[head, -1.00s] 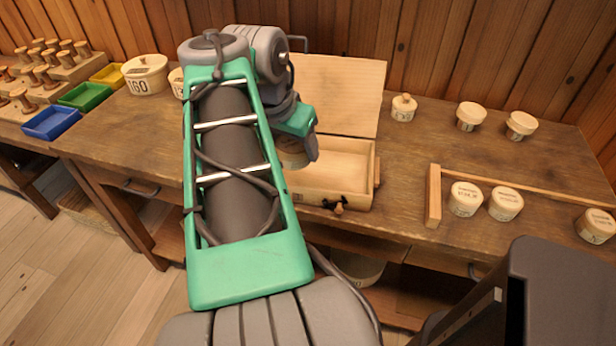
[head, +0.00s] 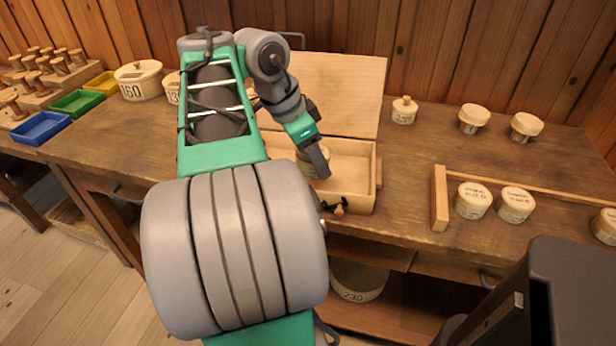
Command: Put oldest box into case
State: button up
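The case (head: 356,199) is an open shallow wooden box with its lid (head: 335,90) raised at the back. My gripper (head: 317,160) is low over the case's interior, pointing down. It appears closed on a pale round box (head: 322,170), mostly hidden behind a finger. Whether that box touches the case floor cannot be told. More pale round boxes with dark lettering stand by a wooden rail at right: one box (head: 473,200), a second box (head: 515,204) and a third box (head: 605,227) cut off by the frame edge. Their labels are too small to read.
A wooden rail (head: 439,200) edges the right group. A knobbed pot (head: 403,110) and two wide-lidded pots (head: 473,119) (head: 526,127) stand at the back. Left are a tub marked 160 (head: 139,82), coloured trays (head: 80,103) and spools. The bench between case and rail is clear.

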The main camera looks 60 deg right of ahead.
aim_at(308, 170)
jog(key=f, duration=0.1)
jog(key=w+f+b, duration=0.1)
jog(key=f, duration=0.1)
jog(key=d+f+b, duration=0.1)
jog(key=shift+w+f, duration=0.35)
jog(key=shift+f+b, duration=0.3)
jog(key=shift+f, duration=0.15)
jog(key=o, duration=1.5)
